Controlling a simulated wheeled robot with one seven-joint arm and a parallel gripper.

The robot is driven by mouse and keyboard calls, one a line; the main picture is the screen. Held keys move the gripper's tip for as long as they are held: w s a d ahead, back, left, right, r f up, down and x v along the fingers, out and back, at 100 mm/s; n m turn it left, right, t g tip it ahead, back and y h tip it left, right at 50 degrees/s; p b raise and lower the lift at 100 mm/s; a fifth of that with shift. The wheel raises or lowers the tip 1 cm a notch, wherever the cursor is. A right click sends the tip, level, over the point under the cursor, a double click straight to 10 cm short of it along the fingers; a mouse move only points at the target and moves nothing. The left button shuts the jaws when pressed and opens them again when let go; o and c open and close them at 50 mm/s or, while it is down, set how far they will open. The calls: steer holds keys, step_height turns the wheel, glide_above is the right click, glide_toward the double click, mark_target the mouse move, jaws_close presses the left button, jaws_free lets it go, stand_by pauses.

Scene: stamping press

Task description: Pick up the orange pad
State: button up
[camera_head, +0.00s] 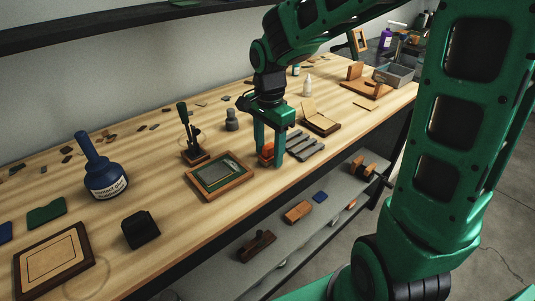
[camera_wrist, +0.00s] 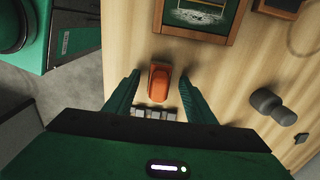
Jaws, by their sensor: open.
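The orange pad (camera_head: 266,152) sits on the wooden workbench, partly hidden behind a finger in the head view. In the wrist view the orange pad (camera_wrist: 159,82) lies between my two fingers, with a gap on each side. My gripper (camera_head: 269,158) is open and points down around the pad. In the wrist view my gripper (camera_wrist: 159,80) shows its green fingers standing apart, touching nothing that I can see.
A framed plate (camera_head: 219,178) lies left of the pad, and grey ridged bars (camera_head: 304,146) lie right of it. A small press (camera_head: 190,138), a blue bottle (camera_head: 104,180) and a dark grey knob (camera_head: 232,120) stand on the bench. A lower shelf (camera_head: 325,205) runs below.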

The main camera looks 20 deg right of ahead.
mark_target(269, 144)
steer(key=shift+f, duration=0.2)
steer(key=c, duration=1.2)
steer(key=shift+r, duration=0.1)
steer(key=shift+r, duration=0.55)
step_height(269, 144, up, 3)
steer(key=shift+f, duration=0.15)
steer(key=s+a+r, duration=0.2)
steer(key=a, duration=0.1)
steer(key=s+a+r, duration=0.2)
steer(key=a, duration=0.1)
steer(key=s+a+r, duration=0.2)
steer(key=a+r, duration=0.1)
steer(key=shift+s+a, duration=0.25)
steer(key=shift+a, duration=0.05)
